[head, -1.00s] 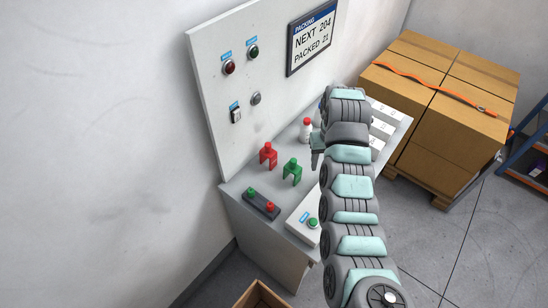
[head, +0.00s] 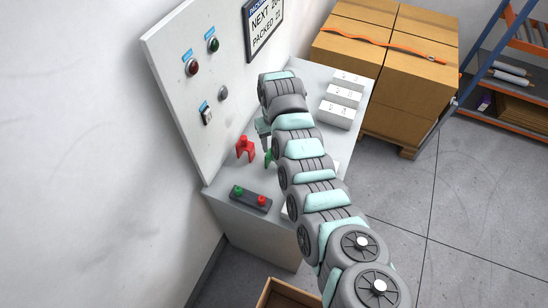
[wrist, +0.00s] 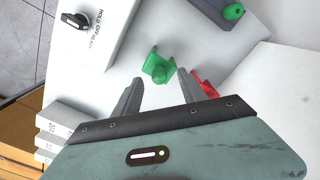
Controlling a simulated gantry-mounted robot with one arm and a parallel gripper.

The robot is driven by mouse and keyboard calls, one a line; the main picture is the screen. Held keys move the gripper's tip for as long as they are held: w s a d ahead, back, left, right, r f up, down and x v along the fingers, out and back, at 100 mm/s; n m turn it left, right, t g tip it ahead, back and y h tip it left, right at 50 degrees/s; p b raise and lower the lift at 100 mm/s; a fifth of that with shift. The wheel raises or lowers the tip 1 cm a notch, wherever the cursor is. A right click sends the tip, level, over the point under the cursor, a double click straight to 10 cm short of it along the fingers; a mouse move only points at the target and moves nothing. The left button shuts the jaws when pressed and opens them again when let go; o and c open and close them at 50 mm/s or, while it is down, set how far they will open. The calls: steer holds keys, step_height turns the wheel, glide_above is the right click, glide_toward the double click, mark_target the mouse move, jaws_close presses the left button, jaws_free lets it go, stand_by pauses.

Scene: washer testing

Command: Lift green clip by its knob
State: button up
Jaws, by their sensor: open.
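The green clip (wrist: 158,66) stands on the light grey bench, its rounded knob facing the wrist camera. In the head view only a sliver of the green clip (head: 268,158) shows; my arm hides the rest. My gripper (wrist: 158,80) is open and empty, its two grey fingers pointing toward the clip. In the wrist view the knob appears just beyond the fingertips, roughly between them; I see no contact. In the head view my gripper (head: 264,132) is above the bench by the clip. How high it is above the knob is hard to tell.
A red clip (head: 245,150) stands close beside the green one; it shows by the right finger in the wrist view (wrist: 205,84). A dark button box (head: 250,198) lies at the front edge. White boxes (head: 341,100) stand at the back right. The upright panel (head: 190,110) bounds the left.

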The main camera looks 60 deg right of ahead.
steer(key=shift+d+f+b, duration=0.15)
steer(key=shift+f, duration=1.05)
steer(key=shift+d+f+b, duration=0.1)
steer(key=shift+f+b, duration=0.05)
steer(key=shift+f, duration=1.05)
steer(key=shift+c, duration=0.4)
jaws_close()
